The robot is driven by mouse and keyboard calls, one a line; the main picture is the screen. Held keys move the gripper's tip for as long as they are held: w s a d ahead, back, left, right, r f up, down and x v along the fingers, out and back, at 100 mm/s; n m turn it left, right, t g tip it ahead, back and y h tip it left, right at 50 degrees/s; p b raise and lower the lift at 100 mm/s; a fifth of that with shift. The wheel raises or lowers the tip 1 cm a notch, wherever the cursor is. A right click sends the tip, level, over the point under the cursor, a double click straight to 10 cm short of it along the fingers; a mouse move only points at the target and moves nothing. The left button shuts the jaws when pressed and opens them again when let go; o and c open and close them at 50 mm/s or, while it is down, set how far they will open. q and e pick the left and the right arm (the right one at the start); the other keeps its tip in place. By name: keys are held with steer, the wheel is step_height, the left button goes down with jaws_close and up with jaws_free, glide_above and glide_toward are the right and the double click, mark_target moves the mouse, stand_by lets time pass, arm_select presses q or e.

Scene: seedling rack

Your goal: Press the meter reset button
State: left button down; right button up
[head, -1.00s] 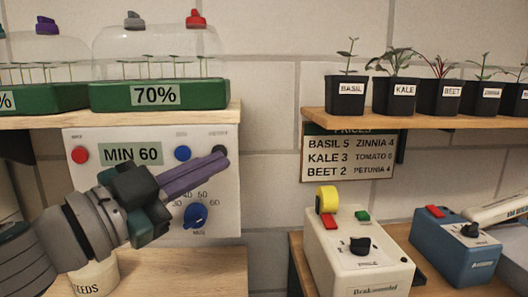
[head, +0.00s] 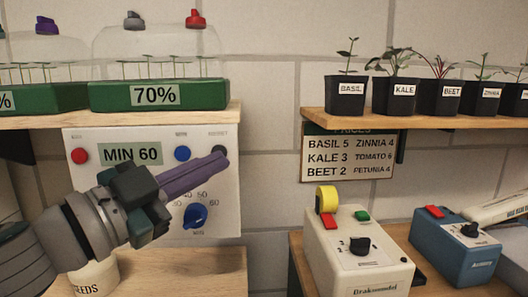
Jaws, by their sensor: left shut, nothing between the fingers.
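A white meter panel (head: 220,220) with a "MIN 60" sign (head: 131,154) hangs on the wall below the left shelf. It has a red button (head: 79,155) at left, a blue button (head: 182,153) in the middle and a dark button (head: 217,151) at right under a small label that seems to read RESET. A blue dial (head: 195,216) sits lower down. My left gripper (head: 221,163) is shut and empty, its purple fingers pointing right. The fingertips overlap the lower part of the dark button; I cannot tell if they touch it. My right gripper is out of view.
Above the panel, the left shelf (head: 200,116) carries green domed trays (head: 190,95). At right are a shelf of potted seedlings (head: 440,122), a price board (head: 347,157), a white box (head: 335,258) and a blue box (head: 450,250). Wall space between the shelves is clear.

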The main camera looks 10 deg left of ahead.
arm_select(q)
steer(key=shift+w+a, duration=0.15)
steer(key=shift+w, duration=0.25)
steer(key=shift+w+a, duration=0.1)
steer(key=shift+w, duration=0.3)
stand_by(0.6)
steer(key=shift+s, duration=0.1)
steer(key=shift+s+d+p, duration=0.2)
steer(key=shift+s+p, duration=0.1)
steer(key=shift+s, duration=0.4)
steer(key=s+p, duration=0.1)
steer(key=s, duration=0.1)
steer(key=s+d+p, duration=0.1)
steer(key=s, duration=0.1)
steer(key=shift+s+d, duration=0.2)
steer(key=shift+s, duration=0.2)
